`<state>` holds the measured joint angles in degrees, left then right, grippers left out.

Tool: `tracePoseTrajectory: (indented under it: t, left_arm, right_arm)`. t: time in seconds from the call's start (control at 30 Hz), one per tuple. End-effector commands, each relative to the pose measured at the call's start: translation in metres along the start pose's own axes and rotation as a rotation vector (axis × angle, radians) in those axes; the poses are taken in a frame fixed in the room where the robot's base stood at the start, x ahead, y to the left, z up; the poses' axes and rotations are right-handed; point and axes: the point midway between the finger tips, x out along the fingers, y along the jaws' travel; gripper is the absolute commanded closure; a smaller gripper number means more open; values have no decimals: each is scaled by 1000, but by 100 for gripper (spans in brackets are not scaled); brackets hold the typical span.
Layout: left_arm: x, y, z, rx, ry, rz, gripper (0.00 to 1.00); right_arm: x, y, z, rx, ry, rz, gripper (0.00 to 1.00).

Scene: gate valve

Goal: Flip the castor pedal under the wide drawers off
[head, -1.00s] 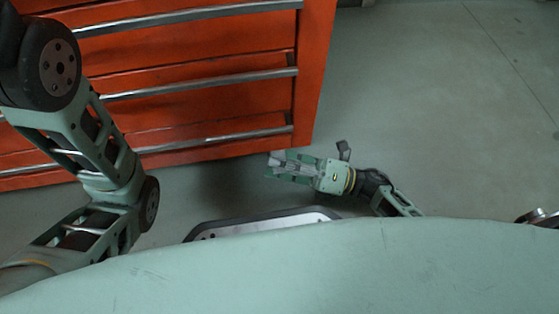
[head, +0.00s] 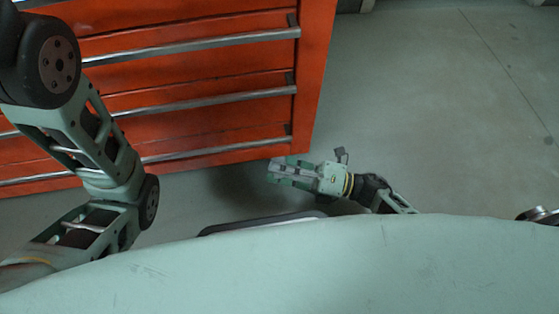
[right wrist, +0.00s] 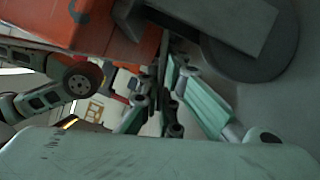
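The wide drawers are an orange cabinet (head: 200,75) with long metal handles, at the upper left of the head view; its side also shows in the right wrist view (right wrist: 120,42). Under it in the right wrist view is a dark castor wheel (right wrist: 255,50). A grey angular piece (right wrist: 215,18) lies across the wheel; I cannot tell whether it is the pedal. My right gripper (head: 273,171) is low by the cabinet's bottom right corner, pointing left. Its fingers (right wrist: 168,70) look closed together and empty, near the wheel. My left gripper is out of view.
The grey-green floor (head: 430,100) to the right of the cabinet is clear. A dark-edged plate (head: 265,221) shows low, between the cabinet and my body. The space under the cabinet is in shadow.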

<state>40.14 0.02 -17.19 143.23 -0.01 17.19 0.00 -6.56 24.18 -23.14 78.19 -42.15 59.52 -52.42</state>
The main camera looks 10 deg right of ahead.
Motion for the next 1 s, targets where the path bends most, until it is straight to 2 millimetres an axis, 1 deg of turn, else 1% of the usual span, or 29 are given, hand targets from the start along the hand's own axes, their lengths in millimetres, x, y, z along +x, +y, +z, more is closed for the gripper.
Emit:
tracePoseTrajectory:
  t: [0.03,0.1,0.3,0.4,0.63,1.0]
  left_arm:
    - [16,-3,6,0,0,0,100]
    - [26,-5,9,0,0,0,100]
    - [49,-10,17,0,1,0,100]
    - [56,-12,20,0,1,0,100]
    - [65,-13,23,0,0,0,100]
    - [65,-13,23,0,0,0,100]
  right_arm:
    - [0,10,2,33,1,-15,100]
    - [0,13,2,78,2,-33,100]
    - [0,17,2,189,3,-80,100]
    - [0,18,3,233,2,-97,100]
    - [0,18,3,289,2,-120,100]
    - [0,17,2,300,2,-123,100]
